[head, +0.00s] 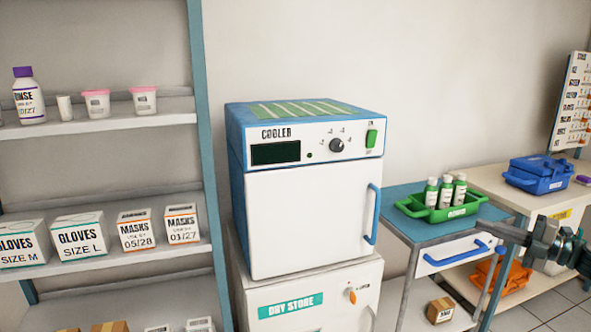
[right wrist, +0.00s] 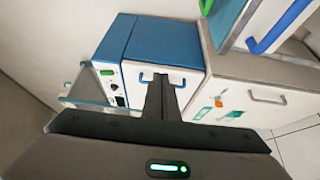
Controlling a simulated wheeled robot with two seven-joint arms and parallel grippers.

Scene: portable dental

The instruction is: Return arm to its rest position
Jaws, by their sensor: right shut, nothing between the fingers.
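My right gripper (head: 484,225) comes in from the right edge in the head view, in front of the small blue-topped cart. Its dark fingers are shut with nothing between them. In the right wrist view the closed fingers (right wrist: 162,90) point toward the cooler's front, apart from it as far as I can tell. The cooler (head: 305,215) is a white and blue box with a closed door and a blue handle; it also shows in the right wrist view (right wrist: 165,40). My left gripper is not in view.
The cooler stands on a dry store cabinet (head: 310,290). A blue case (head: 538,175) sits on a bench farther right. Shelves with glove and mask boxes (head: 80,236) stand left.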

